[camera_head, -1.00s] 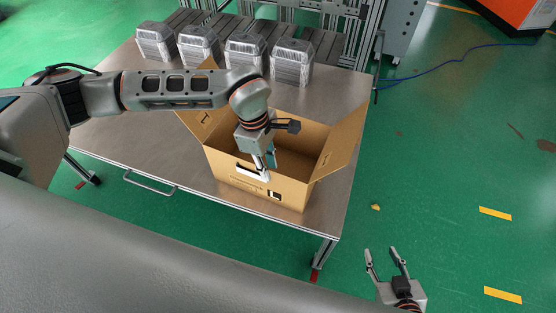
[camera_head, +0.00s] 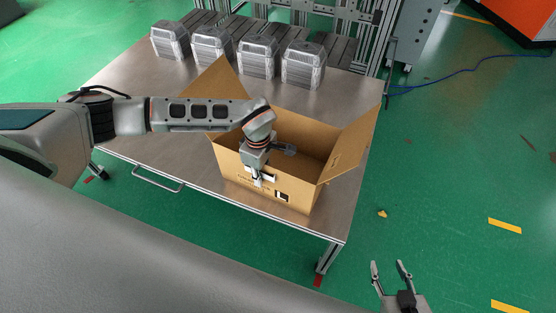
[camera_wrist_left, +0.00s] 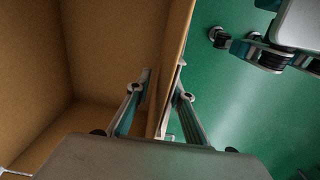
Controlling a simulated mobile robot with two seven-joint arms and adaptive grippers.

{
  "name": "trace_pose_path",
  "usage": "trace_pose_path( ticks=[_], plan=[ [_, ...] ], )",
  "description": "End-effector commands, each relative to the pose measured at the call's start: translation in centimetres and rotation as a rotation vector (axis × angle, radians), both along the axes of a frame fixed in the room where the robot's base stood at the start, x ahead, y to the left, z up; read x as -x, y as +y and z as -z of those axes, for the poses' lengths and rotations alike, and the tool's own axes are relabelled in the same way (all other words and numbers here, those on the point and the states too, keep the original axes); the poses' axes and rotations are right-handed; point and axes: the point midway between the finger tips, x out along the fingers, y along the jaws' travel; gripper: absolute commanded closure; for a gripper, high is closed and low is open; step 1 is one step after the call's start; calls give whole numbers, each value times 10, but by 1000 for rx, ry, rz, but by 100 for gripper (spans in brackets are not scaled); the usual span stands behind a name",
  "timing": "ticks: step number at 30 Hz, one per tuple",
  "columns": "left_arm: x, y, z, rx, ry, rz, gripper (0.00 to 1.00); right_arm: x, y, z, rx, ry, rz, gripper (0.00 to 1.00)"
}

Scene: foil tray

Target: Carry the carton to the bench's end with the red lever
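The carton (camera_head: 262,186) is an open brown box with raised flaps, standing on the right part of the metal-topped bench (camera_head: 135,100). My right gripper (camera_head: 390,270) is open and empty over the floor, right of the bench. Small red parts show low at the bench's right leg (camera_head: 318,281) and left leg (camera_head: 88,178); their shape is unclear.
Several grey metal housings (camera_head: 303,65) stand along the bench's back edge before dark rails. A handle (camera_head: 158,180) juts from the front edge. A blue cable (camera_head: 450,82) lies on the green floor. The bench top left of the carton is clear.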

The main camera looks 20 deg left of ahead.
Motion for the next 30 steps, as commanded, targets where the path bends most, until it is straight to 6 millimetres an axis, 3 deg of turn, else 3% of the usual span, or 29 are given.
trace_pose_path(
  ticks=[6, 14, 17, 30],
  plan=[
    [0, -1, 25, 1, 1, -1, 78, 1, 0, 3, 1, 2, 0, 60],
    [-1, -1, 26, 0, 0, -1, 78, 0, -1, 2, 0, 1, 0, 60],
    [-1, -1, 26, 0, 0, -1, 100, 0, 0, 2, 1, 0, 1, 60],
    [0, 0, 26, 0, 2, -1, 100, -1, 0, 0, 0, -2, 1, 60]
  ],
)
